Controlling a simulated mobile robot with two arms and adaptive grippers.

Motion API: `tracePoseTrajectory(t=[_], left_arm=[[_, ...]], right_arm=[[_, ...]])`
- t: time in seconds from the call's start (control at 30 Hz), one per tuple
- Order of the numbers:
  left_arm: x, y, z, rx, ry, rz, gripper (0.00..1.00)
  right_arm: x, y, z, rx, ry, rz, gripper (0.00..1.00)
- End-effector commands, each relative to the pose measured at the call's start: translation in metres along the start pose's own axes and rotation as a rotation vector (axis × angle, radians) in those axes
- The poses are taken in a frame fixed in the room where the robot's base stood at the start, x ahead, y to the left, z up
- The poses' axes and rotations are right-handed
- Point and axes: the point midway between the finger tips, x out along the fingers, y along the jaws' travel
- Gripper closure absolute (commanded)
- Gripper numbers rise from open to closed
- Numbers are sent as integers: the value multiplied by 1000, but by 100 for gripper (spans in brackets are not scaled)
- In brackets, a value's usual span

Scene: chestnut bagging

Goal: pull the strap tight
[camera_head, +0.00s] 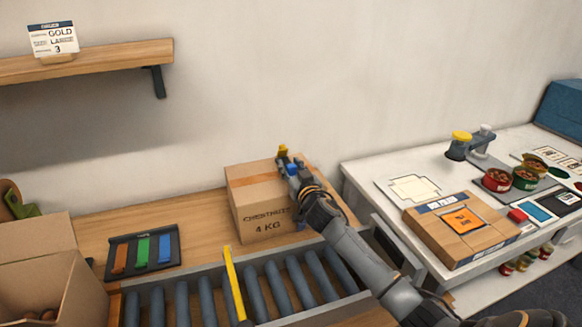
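A cardboard box (258,205) printed "CHESTNUTS 4 KG" stands upright on the wooden worktop behind the rollers. An orange band (250,177) runs across its top; whether it is loose or tight is too small to tell. My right gripper (286,160) is at the top of the box, over its right part, with the arm reaching in from the lower right. A small yellow piece shows at its tip, with blue beside it. The fingers are too small to tell whether they hold the strap. The arm hides the box's right side. My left gripper is not in view.
A roller conveyor (180,304) with a yellow bar (233,283) lies in front. A dark tray (117,270) with orange, green and blue strips is left of the box. An open carton (45,265) stands far left. A white table (370,173) with another box (430,237) is right.

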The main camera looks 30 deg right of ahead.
Motion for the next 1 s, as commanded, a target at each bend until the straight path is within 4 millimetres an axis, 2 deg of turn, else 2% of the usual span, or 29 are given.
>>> tracePoseTrajectory(t=[0.03, 0.1, 0.13, 0.37, 0.73, 1.0], left_arm=[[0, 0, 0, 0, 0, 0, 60], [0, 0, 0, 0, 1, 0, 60], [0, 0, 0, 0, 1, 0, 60], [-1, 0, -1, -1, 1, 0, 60], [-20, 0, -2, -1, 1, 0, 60], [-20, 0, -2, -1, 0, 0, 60]], right_arm=[[0, 0, 0, 0, 0, 0, 82], [0, 0, 0, 0, 0, 0, 96], [0, 0, 0, 0, 0, 0, 100], [-2, 0, 0, 1, -1, -1, 100], [-55, -2, 0, 5, -3, -3, 100], [-63, 0, 0, 1, 1, -1, 100]])
